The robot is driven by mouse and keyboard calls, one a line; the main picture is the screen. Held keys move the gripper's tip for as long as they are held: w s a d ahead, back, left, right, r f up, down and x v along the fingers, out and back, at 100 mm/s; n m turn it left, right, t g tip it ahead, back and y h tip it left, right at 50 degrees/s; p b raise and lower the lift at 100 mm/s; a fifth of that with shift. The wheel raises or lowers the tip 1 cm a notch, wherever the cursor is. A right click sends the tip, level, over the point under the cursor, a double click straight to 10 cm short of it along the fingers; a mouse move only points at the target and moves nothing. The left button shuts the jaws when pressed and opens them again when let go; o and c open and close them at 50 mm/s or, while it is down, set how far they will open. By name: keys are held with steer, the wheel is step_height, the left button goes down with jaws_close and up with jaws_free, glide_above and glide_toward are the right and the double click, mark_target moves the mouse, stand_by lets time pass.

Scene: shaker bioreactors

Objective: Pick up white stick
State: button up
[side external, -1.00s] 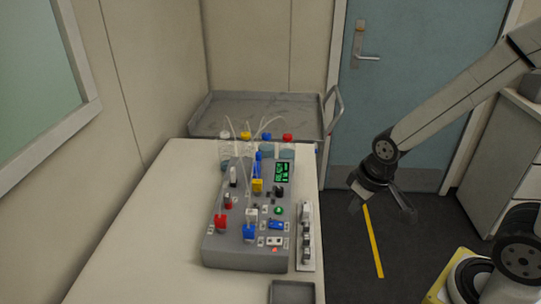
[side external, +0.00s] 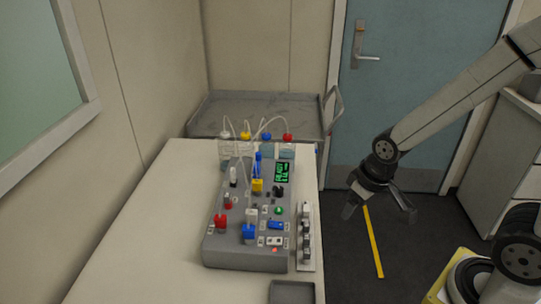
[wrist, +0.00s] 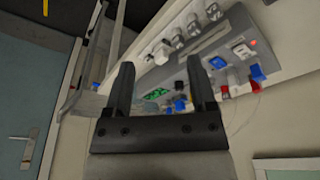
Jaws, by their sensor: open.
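The grey bioreactor unit (side external: 245,262) stands on the white table and carries several coloured plugs and knobs. A small white upright piece (side external: 233,176) is on its back left part, and another white piece (side external: 251,215) stands above a blue block near the front. I cannot tell which one is the white stick. My gripper (side external: 379,212) is open and empty, over the floor to the right of the table, apart from the unit. In the wrist view my two fingers (wrist: 160,66) are spread, with the unit beyond them.
Bottles with coloured caps (side external: 287,148) stand behind the unit, with thin tubes arching over it. A narrow rack (side external: 306,262) lies along its right side. A grey tray (side external: 290,292) is at the front. A grey cart (side external: 215,110) stands behind. The table's left side is clear.

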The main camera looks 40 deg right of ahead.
steer(key=r+m+y, duration=0.1)
steer(key=m+y, duration=0.2)
steer(key=m, duration=2.4)
glide_above(234, 169)
steer(key=s+d, duration=0.2)
steer(key=shift+a+r+t, duration=0.15)
steer(key=shift+t, duration=0.15)
steer(key=shift+x, duration=1.25)
steer(key=shift+x, duration=2.65)
